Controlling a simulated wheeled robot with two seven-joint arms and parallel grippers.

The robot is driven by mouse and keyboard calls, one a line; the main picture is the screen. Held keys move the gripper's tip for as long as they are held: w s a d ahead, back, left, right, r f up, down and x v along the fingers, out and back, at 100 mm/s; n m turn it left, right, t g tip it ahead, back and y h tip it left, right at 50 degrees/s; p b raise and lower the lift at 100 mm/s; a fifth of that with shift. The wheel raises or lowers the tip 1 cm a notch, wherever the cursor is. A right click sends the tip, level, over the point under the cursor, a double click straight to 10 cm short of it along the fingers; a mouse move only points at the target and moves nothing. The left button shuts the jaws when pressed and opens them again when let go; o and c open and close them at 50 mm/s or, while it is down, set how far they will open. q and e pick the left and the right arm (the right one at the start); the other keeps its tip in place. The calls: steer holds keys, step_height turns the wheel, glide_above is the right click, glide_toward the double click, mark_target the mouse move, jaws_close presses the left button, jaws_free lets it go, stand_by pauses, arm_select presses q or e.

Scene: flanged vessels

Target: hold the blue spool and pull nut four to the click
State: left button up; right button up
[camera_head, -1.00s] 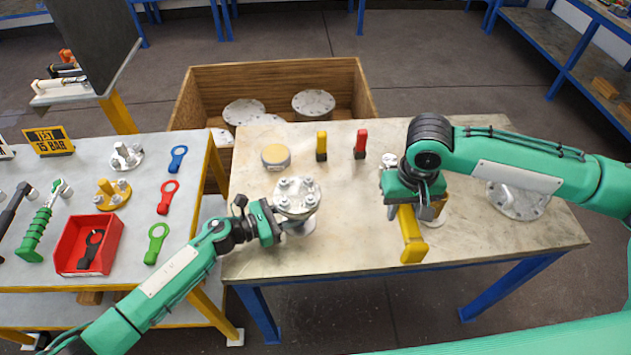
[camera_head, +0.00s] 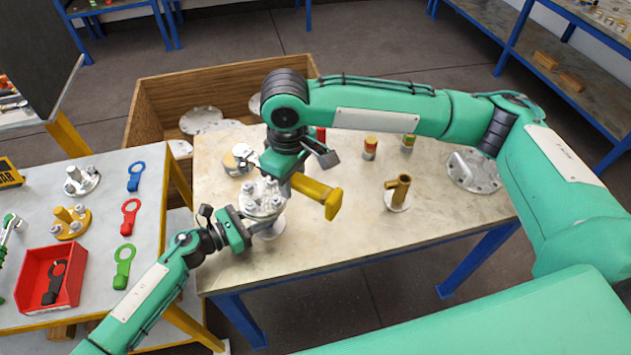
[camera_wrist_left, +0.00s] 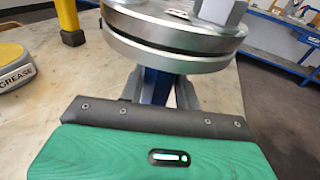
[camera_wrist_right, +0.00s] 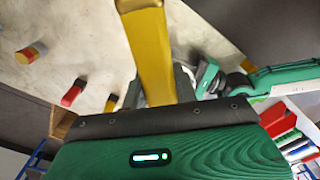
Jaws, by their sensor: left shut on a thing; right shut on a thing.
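The blue spool stands near the left edge of the worktable; its grey top flange (camera_head: 262,198) carries several bolts with nuts. In the left wrist view the flange (camera_wrist_left: 180,48) sits over the blue body (camera_wrist_left: 157,88), which is between my left fingers. My left gripper (camera_head: 244,226) is shut on the spool below the flange. My right gripper (camera_head: 291,172) is shut on a yellow wrench (camera_head: 320,194), also in the right wrist view (camera_wrist_right: 148,50). A grey end (camera_head: 243,153) shows beyond the gripper, behind the flange. I cannot tell whether it touches a nut.
A brown post holder (camera_head: 398,193) stands empty right of centre. A large grey flange part (camera_head: 472,172) lies at the right. A grease tin (camera_wrist_left: 14,68) is beside the spool. The left bench bears a red bin (camera_head: 50,280) and coloured ring tools (camera_head: 124,266).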

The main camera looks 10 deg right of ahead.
steer(key=shift+a, duration=0.25)
steer(key=shift+f, duration=2.15)
steer(key=shift+f, duration=0.15)
steer(key=shift+f, duration=1.05)
arm_select(q)
steer(key=o, duration=1)
arm_select(e)
steer(key=shift+m, duration=0.7)
steer(key=r, duration=0.1)
steer(key=a+r, duration=0.1)
steer(key=r, duration=0.1)
steer(key=s+r, duration=0.1)
steer(key=r, duration=0.1)
steer(key=shift+a, duration=0.2)
